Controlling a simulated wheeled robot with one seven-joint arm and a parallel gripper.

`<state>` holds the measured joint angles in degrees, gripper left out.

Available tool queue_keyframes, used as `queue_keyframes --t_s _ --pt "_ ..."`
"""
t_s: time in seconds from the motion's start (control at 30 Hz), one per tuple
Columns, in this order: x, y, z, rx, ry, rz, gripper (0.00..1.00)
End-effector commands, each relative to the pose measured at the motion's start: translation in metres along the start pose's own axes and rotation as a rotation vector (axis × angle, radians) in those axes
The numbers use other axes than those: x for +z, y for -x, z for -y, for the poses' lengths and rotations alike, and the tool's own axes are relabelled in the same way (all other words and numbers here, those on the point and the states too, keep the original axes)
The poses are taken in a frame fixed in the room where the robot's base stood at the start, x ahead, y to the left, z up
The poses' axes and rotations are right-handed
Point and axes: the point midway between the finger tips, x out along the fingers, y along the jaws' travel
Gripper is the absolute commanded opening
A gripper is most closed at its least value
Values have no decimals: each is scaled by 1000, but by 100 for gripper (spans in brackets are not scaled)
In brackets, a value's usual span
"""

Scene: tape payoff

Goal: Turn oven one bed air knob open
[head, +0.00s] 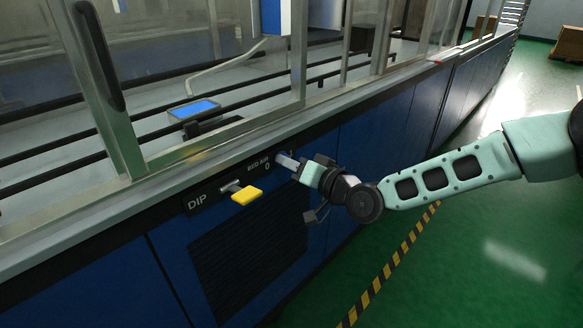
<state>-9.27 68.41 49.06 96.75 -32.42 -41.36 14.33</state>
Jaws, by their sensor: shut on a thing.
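The bed air knob (282,157) sits on the black label strip of the blue machine front, beside the words BED AIR and a 0 mark. Only a pale part of it shows. My gripper (291,163) reaches in from the right and is shut on the knob. The fingertips and most of the knob are small and partly hidden, so the knob's exact turn cannot be told.
A yellow DIP handle (246,195) sticks out left of the knob. A dark grille (250,250) lies below. Glass-panelled guarding (130,150) rises above the ledge. The green floor (460,260) with a striped line (388,268) is clear at right.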

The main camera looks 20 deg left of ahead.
Motion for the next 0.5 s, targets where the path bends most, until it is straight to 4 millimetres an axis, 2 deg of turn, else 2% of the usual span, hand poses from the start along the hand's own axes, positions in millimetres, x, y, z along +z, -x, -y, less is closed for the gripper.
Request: queue_keyframes --t_s 0.5 --pt "1 0 -1 -3 -102 7 5"
